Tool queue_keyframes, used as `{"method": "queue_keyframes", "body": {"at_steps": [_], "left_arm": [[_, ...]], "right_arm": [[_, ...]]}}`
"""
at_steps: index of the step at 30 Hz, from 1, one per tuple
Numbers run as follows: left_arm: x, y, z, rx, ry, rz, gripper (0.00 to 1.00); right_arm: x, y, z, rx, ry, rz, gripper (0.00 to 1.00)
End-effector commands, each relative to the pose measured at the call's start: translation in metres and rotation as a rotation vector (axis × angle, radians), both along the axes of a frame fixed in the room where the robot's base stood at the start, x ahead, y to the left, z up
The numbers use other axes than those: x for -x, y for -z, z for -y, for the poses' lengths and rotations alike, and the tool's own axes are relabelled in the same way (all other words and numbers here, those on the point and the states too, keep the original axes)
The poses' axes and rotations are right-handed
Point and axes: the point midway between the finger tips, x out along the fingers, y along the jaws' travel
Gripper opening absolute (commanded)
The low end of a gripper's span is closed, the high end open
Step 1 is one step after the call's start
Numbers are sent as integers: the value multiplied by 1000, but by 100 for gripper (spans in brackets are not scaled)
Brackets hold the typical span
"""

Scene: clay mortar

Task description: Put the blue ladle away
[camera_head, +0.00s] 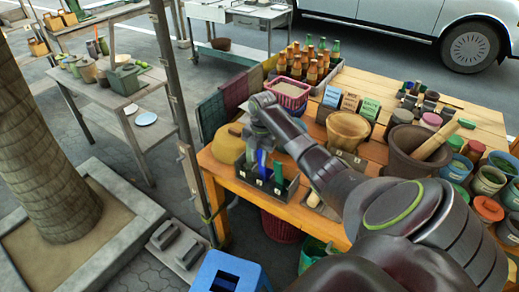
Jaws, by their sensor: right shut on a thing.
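The blue ladle (261,162) is upright over the dark compartmented holder (267,189) at the front left corner of the wooden table. Its lower end is at or inside a middle compartment; I cannot tell how deep. My right gripper (258,143) is above the holder, shut on the upper part of the ladle and hiding part of it. A green utensil (278,171) stands in the holder just right of the ladle. My left gripper is not in view.
A yellow-brown rounded thing (227,147) stands left of the holder. Bottles (310,68), a pink basket (289,93), a wooden bowl (346,127) and a clay mortar (415,152) with a pestle crowd the table (470,108). A blue stool (230,272) stands below.

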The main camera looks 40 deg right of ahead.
Motion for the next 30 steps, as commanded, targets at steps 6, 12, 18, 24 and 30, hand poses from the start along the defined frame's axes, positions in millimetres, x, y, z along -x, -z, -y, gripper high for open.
{"method": "queue_keyframes", "body": {"at_steps": [6,12,18,24,30], "left_arm": [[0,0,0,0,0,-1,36],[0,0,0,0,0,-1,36],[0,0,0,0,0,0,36],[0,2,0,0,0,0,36],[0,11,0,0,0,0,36]], "right_arm": [[0,0,0,0,0,0,0],[0,0,0,0,0,0,50],[0,0,0,0,0,0,50],[-1,-8,1,0,0,2,50],[-3,-45,5,4,0,5,50]]}}
